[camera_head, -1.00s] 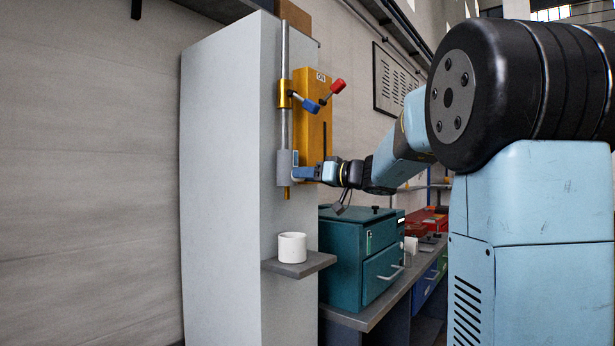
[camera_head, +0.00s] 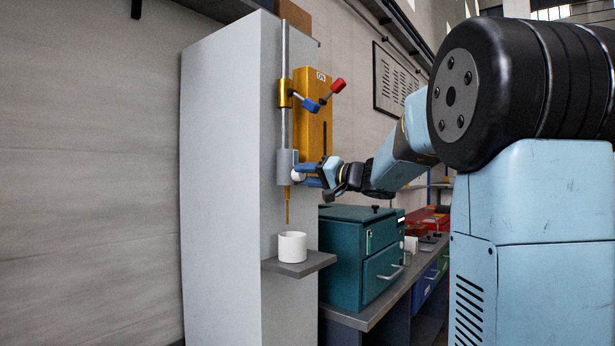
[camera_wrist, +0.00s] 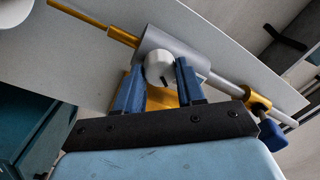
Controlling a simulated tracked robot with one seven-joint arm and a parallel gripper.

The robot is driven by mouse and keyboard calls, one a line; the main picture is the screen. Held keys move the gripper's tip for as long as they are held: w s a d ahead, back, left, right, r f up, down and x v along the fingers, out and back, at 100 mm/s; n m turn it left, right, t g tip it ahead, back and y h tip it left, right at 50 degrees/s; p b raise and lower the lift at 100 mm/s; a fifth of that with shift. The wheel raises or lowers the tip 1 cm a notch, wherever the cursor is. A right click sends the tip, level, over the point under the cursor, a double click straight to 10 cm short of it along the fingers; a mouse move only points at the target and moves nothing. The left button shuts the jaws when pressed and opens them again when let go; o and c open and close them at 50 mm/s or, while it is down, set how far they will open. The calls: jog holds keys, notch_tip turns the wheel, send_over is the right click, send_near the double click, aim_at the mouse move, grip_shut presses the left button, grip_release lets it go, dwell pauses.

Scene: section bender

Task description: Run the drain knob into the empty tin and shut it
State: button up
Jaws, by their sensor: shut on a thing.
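The drain knob is a round white knob (camera_head: 298,174) on the grey valve body (camera_head: 285,165) of the upright pipe. My gripper (camera_head: 304,172) is shut on this knob; in the wrist view the blue fingers (camera_wrist: 160,78) flank the white knob (camera_wrist: 158,67). A brass outlet points down from the valve body, and a thin amber stream (camera_head: 287,209) hangs below it. The white tin (camera_head: 293,248) stands upright under the outlet. The visible stream ends just above its rim. I cannot see the level inside. In the wrist view the tin (camera_wrist: 13,10) is cut off at the corner.
The tin stands on a small grey shelf (camera_head: 305,267) on the pale cabinet (camera_head: 222,190). Above are a blue lever (camera_head: 311,105) and a red lever (camera_head: 338,86), by a yellow housing (camera_head: 316,130). A teal chest (camera_head: 345,260) stands on the bench at right.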

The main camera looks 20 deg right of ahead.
jog(key=shift+d+m, duration=0.15)
jog(key=shift+m, duration=1.45)
jog(key=o, duration=0.7)
jog(key=shift+w+f, duration=0.1)
jog(key=o, duration=0.3)
jog(key=shift+o, duration=0.2)
jog(key=v, duration=1.3)
jog(key=shift+s+f, duration=0.2)
jog(key=shift+s, duration=0.15)
jog(key=shift+d, duration=0.1)
